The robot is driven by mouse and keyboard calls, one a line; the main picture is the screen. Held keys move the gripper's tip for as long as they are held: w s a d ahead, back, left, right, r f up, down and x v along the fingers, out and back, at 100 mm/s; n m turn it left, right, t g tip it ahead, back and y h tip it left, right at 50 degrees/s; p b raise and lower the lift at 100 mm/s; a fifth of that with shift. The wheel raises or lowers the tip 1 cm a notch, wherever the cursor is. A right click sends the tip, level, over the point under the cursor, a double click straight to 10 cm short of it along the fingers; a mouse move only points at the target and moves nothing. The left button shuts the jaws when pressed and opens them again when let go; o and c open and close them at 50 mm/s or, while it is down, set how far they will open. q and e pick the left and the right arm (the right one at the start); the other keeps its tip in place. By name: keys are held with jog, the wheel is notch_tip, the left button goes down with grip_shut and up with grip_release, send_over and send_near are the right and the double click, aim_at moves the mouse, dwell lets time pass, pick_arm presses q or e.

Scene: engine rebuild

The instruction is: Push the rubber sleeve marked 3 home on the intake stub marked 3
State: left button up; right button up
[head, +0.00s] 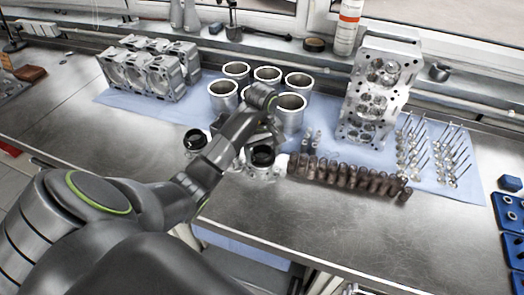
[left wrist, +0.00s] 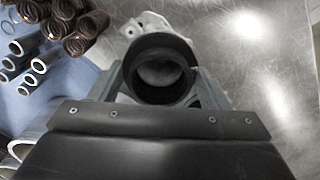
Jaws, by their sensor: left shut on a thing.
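A black rubber sleeve (head: 262,155) sits at the top of a pale metal intake stub (head: 262,174) near the bench's front edge. My left gripper (head: 260,146) is above it, and its fingers are shut around the sleeve. In the left wrist view the sleeve (left wrist: 160,40) is a black ring between the two fingers, with the stub's flange (left wrist: 150,22) showing behind it. The sleeve's lower edge and how far it covers the stub are hidden. No number mark can be read. My right gripper is not in view.
Another stub with a black ring (head: 194,138) stands to the left. A row of brown springs (head: 345,176) is close on the right. Cylinder liners (head: 290,112), an engine block (head: 148,68) and a cylinder head (head: 378,90) stand behind. The front right bench (head: 330,225) is clear.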

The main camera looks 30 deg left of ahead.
pick_arm(q)
jog(key=shift+s+f+b, duration=0.1)
jog(key=shift+f+b, duration=0.45)
jog(key=shift+f, duration=0.1)
dwell(0.3)
jog(key=o, duration=1)
jog(key=shift+r, duration=0.2)
notch_tip(320, 180, up, 7)
jog(key=p, duration=0.7)
jog(key=shift+r, duration=0.1)
